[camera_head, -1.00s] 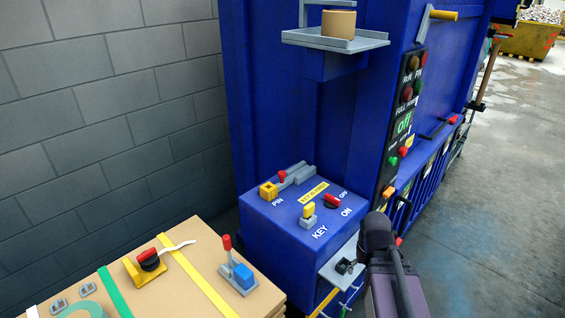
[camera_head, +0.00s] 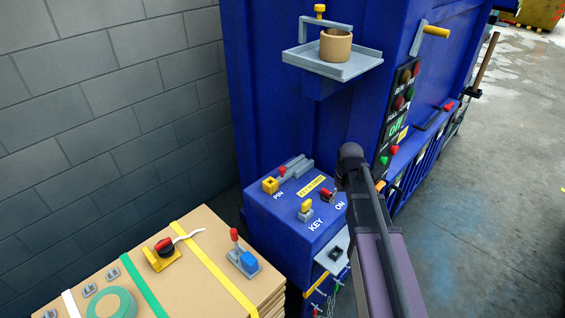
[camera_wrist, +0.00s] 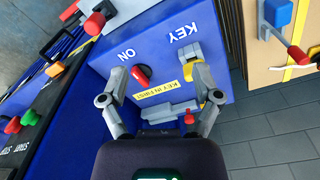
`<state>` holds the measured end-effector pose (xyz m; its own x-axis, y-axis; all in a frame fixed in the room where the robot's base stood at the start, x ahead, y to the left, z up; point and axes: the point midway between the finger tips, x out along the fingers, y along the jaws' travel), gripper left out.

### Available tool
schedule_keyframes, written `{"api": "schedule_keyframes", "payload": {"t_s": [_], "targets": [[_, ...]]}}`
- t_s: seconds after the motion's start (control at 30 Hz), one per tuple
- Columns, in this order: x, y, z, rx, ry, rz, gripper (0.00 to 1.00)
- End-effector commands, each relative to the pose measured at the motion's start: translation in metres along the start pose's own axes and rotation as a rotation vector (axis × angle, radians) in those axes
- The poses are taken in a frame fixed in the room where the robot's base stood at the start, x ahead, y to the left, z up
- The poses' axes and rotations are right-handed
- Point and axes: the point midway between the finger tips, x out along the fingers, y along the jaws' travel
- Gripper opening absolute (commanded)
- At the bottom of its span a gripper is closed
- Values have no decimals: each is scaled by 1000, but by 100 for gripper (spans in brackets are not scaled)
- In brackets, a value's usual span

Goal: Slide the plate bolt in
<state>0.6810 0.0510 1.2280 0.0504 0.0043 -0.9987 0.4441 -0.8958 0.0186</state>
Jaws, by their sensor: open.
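A grey slide bolt with a red knob (camera_head: 282,170) lies on top of the blue box (camera_head: 268,215), beside a yellow block (camera_head: 270,185) marked PIN. I take it as the plate bolt, but cannot be sure. In the wrist view the grey bolt (camera_wrist: 160,113) and its red knob (camera_wrist: 189,118) lie near the base of my fingers. My gripper (camera_wrist: 160,75) is open and empty above the box, its fingers spread either side of the yellow label. In the head view my wrist hides the fingertips.
A red ON switch (camera_wrist: 141,74) and a yellow-topped key (camera_head: 307,206) stand up from the box. A grey tray (camera_head: 345,68) with a brown cup is above. A cardboard stack (camera_head: 205,225) stands at left, a button panel (camera_head: 398,120) at right.

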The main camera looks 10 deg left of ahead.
Motion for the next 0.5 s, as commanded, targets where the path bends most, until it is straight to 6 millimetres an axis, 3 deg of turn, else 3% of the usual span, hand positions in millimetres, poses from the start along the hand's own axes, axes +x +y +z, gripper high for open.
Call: {"api": "schedule_keyframes", "payload": {"t_s": [0.03,0.27,0.5], "targets": [[-4,2,-31,-66,-2,-2,82],[-1,-9,-135,-429,-12,-12,82],[4,-38,-249,-838,-22,-27,82]]}}
